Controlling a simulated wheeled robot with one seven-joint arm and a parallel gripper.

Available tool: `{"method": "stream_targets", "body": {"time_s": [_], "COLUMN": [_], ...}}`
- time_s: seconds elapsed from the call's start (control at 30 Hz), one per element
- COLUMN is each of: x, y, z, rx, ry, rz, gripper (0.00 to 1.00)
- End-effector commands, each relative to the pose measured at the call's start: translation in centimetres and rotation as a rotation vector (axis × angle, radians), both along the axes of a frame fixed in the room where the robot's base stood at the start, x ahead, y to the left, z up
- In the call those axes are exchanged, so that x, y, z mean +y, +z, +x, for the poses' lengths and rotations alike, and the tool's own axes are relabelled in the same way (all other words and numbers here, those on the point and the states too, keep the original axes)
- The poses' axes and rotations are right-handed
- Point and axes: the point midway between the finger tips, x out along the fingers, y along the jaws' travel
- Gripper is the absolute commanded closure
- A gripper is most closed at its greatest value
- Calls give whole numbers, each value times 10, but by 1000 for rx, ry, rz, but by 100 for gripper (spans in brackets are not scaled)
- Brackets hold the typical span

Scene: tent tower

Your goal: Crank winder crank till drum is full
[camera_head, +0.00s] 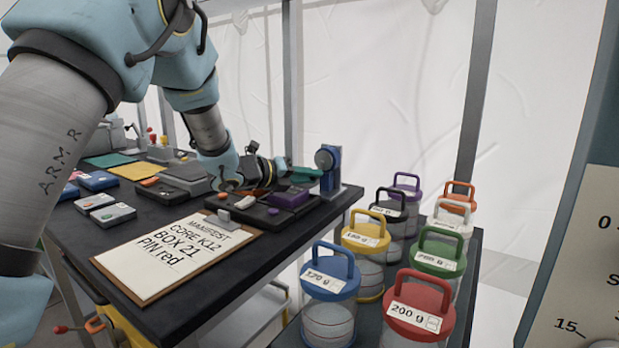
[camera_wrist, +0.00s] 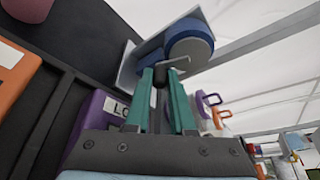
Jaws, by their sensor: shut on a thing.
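The winder (camera_head: 328,160) stands at the right end of the dark table in the head view, a blue and grey unit on an upright plate. Its rounded blue drum (camera_wrist: 190,42) shows at the top of the wrist view. My gripper (camera_head: 312,173) reaches it from the left, with its green fingers level. In the wrist view my gripper (camera_wrist: 161,85) is shut on the dark handle of the crank (camera_wrist: 174,64), one finger on each side. A thin bent metal part of the crank shows in front of the drum. How full the drum is cannot be told.
A purple box (camera_head: 291,197) sits on a black tray beside my gripper. A clipboard with a manifest (camera_head: 180,250) lies at the table's front. Several lidded jars, one with a blue lid (camera_head: 331,271), stand on a lower table to the right.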

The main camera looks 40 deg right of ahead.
Motion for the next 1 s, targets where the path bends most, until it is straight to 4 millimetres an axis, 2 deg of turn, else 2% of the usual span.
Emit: {"method": "stream_targets", "body": {"time_s": [0.4,0.73,0.77,0.8,0.87,1.0], "x": [1,1,1,1,1,1], "y": [1,3,3,3,3,3], "z": [5,5,5,5,5,5], "rx": [-145,-152,-151,-151,-151,-151], "ry": [0,0,0,0,0,0], "rz": [35,39,39,39,39,39], "gripper": [100,100,75,70,65,65]}}
